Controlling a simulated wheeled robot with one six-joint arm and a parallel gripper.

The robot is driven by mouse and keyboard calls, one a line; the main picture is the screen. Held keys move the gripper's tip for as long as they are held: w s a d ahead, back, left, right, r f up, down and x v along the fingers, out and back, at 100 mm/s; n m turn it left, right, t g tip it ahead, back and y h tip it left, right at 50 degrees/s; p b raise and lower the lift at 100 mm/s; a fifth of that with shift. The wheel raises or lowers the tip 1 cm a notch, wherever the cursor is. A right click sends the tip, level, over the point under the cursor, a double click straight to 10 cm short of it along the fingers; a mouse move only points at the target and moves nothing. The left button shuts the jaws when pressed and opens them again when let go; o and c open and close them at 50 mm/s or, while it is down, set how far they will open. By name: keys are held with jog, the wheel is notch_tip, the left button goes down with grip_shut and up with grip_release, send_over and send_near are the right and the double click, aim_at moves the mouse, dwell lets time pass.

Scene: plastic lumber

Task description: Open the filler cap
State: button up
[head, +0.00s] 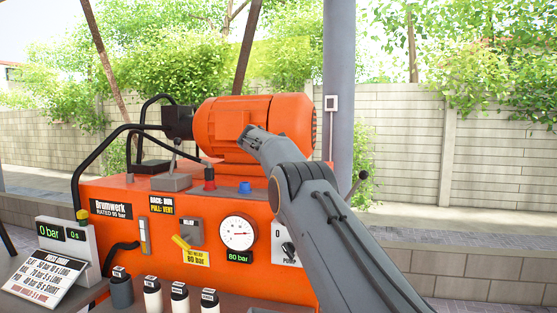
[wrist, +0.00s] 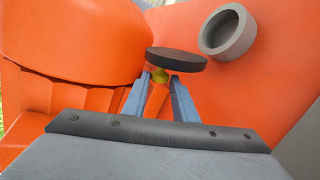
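In the wrist view a dark round disc (wrist: 178,59), which may be the filler cap, sits just past my fingertips. A small yellow part (wrist: 159,76) shows beneath it, between the fingers. My gripper (wrist: 160,84) has its two blue-grey fingers apart, with orange surface visible between them. I cannot tell whether the tips touch the disc or the yellow part. In the head view my gripper (head: 250,133) is in front of the orange motor (head: 225,122). No cap is clearly seen at my gripper there; my arm hides part of the machine's top.
The orange machine body (head: 130,226) carries a gauge (head: 238,234), a red knob (head: 209,181) and a blue knob (head: 244,187). A grey ring (wrist: 228,33) stands right of the disc. Several bottles (head: 152,297) and a sign (head: 42,281) stand in front.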

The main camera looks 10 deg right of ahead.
jog(key=shift+o, duration=1.4)
jog(key=shift+d, duration=0.1)
jog(key=shift+a, duration=0.2)
jog(key=b+v, duration=0.3)
jog(key=v, duration=0.4)
jog(key=shift+s+a, duration=0.2)
jog(key=shift+s, duration=0.15)
jog(key=shift+r, duration=0.1)
